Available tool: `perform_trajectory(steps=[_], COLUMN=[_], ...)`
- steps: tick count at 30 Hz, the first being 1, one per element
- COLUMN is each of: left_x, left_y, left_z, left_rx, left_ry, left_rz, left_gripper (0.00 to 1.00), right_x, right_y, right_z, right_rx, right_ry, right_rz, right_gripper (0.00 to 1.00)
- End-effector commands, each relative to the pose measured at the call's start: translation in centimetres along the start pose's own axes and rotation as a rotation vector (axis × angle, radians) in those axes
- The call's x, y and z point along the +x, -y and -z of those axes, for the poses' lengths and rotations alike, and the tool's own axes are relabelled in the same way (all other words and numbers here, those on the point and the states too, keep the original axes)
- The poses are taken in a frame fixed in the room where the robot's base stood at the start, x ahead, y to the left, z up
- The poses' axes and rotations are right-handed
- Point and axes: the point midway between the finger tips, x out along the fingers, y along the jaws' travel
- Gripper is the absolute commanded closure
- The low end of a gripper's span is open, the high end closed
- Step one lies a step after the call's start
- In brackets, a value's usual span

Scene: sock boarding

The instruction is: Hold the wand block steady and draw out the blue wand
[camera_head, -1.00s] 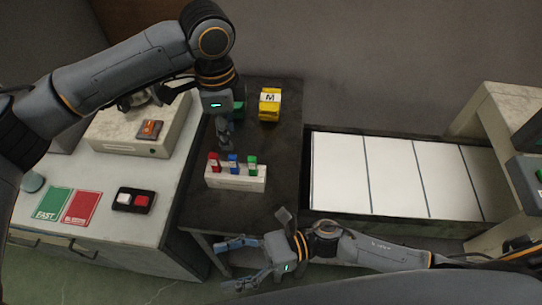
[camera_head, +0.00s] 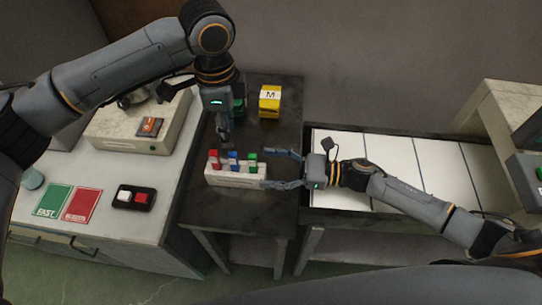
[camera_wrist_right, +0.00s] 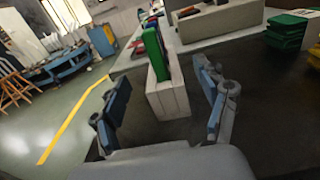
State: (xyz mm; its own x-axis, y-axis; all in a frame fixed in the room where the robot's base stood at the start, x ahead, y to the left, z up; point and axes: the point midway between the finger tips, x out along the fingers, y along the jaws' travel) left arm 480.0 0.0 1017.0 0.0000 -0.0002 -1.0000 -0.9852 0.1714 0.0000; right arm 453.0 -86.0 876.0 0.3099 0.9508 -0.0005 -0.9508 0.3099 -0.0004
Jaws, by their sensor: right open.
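The white wand block (camera_head: 236,180) stands on the dark table, with a red wand (camera_head: 213,158), a blue wand (camera_head: 233,158) and a green wand (camera_head: 253,158) upright in a row. My right gripper (camera_head: 271,168) is open at the block's right end, with one finger on each side and gaps visible. My left gripper (camera_head: 226,139) points down just behind and above the blue wand; its fingers look close together, and whether they are shut is unclear.
A yellow block marked M (camera_head: 269,103) and a green item (camera_head: 238,106) stand at the back of the dark table (camera_head: 268,214). White panels (camera_head: 400,170) lie to the right, under my right arm. A counter on the left holds a two-button box (camera_head: 134,198) and a grey machine (camera_head: 120,128).

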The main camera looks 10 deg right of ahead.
Motion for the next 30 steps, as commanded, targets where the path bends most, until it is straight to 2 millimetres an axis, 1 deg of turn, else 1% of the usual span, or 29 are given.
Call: perform_trajectory(steps=[1, 4, 6, 9, 12, 15, 18, 21, 29, 30], left_x=[0.0, 0.0, 0.0, 0.0, 0.0, 0.0, 0.0, 0.0, 0.0, 0.0], left_y=[0.0, 0.0, 0.0, 0.0, 0.0, 0.0, 0.0, 0.0, 0.0, 0.0], left_z=[0.0, 0.0, 0.0, 0.0, 0.0, 0.0, 0.0, 0.0, 0.0, 0.0], left_rx=[0.000, 0.000, 0.000, 0.000, 0.000, 0.000, 0.000, 0.000, 0.000, 0.000], left_ry=[0.000, 0.000, 0.000, 0.000, 0.000, 0.000, 0.000, 0.000, 0.000, 0.000], left_rz=[0.000, 0.000, 0.000, 0.000, 0.000, 0.000, 0.000, 0.000, 0.000, 0.000], left_gripper=[0.62, 0.62, 0.62, 0.62, 0.62, 0.62, 0.62, 0.62, 0.62, 0.62], right_x=[0.1, 0.1, 1.8, 3.7, 5.2, 6.4, 7.1, 7.5, 7.5, 7.5], right_y=[0.0, 0.0, 0.0, -0.1, -0.1, 0.0, -0.1, -0.1, -0.1, -0.1], right_z=[1.1, 3.2, 2.7, 2.8, 2.8, 2.8, 2.8, 2.8, 2.8, 2.8], right_rx=[0.003, 0.005, -0.002, -0.001, -0.001, 0.000, 0.000, 0.000, 0.000, 0.000], right_ry=[0.000, 0.000, 0.005, 0.004, 0.002, 0.001, 0.001, 0.000, 0.000, 0.000], right_rz=[0.002, 0.001, -0.002, -0.003, -0.003, -0.001, -0.002, -0.001, -0.001, -0.001], right_gripper=[0.26, 0.26, 0.26, 0.26, 0.26, 0.26, 0.26, 0.26, 0.26, 0.33])
